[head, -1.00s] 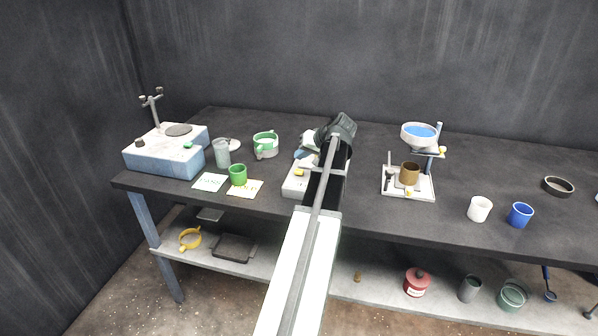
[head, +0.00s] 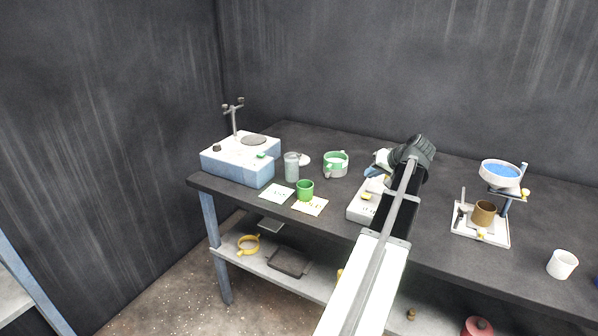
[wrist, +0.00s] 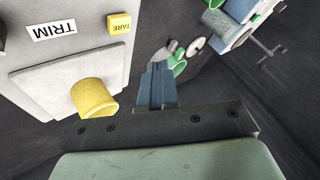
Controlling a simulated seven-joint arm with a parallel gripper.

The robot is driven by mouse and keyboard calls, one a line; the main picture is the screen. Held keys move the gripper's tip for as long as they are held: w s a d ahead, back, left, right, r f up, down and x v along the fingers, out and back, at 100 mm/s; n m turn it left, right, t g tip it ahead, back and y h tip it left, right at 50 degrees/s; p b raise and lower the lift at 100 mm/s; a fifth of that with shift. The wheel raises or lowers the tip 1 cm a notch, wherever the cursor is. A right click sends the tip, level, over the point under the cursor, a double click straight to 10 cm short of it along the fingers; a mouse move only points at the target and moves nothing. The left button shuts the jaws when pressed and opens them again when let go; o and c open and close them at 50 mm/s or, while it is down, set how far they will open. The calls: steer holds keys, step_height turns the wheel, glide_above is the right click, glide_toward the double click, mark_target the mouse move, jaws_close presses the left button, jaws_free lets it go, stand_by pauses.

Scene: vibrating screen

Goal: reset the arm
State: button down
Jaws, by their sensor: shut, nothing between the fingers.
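My gripper (wrist: 157,84) is shut and empty, its blue-grey fingers pressed together in the wrist view. In the head view my gripper (head: 371,171) is above the bench at a white box device (head: 361,211), partly hidden by my arm. The wrist view shows this device (wrist: 40,85) close by at the left, with a "TRIM" label, a yellow "TARE" button (wrist: 119,23) and a yellow knob (wrist: 94,97). The fingers look apart from the knob; I cannot tell their height above the bench.
Left on the dark bench (head: 420,245) are a blue-white machine (head: 238,165), a grey cylinder (head: 291,167), a green cup (head: 305,190) and a green-white mug (head: 336,165).

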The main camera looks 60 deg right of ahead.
steer(key=w+a+f+n+t+y, duration=0.25)
steer(key=w+a+f+y, duration=0.3)
steer(key=w+a, duration=0.6)
steer(key=w+a+f+n+t+y, duration=0.3)
steer(key=w+a+f, duration=0.5)
steer(key=a, duration=0.6)
steer(key=w+a+f+g+y, duration=0.25)
steer(key=w+a+f, duration=0.25)
steer(key=a+f, duration=0.35)
steer(key=w+a+f+g+y, duration=0.1)
steer(key=w+a+f+g, duration=0.35)
steer(key=a+f, duration=0.45)
steer(key=s+a+f+n+g, duration=0.15)
steer(key=a+f+g, duration=0.25)
steer(key=a+f, duration=0.5)
steer(key=s+a+f+n+g, duration=0.1)
steer(key=s+a+f+g, duration=0.25)
steer(key=a+f, duration=0.55)
steer(key=s+a+f+n+g+h, duration=0.3)
steer(key=s+a, duration=0.3)
steer(key=s, duration=0.2)
steer(key=s+a+f+n+g+h, duration=0.2)
steer(key=s+a+f+h, duration=0.3)
steer(key=s, duration=0.4)
steer(key=shift+a+f+n+g, duration=0.4)
steer(key=shift+a+f+g, duration=0.2)
steer(key=shift+f, duration=0.2)
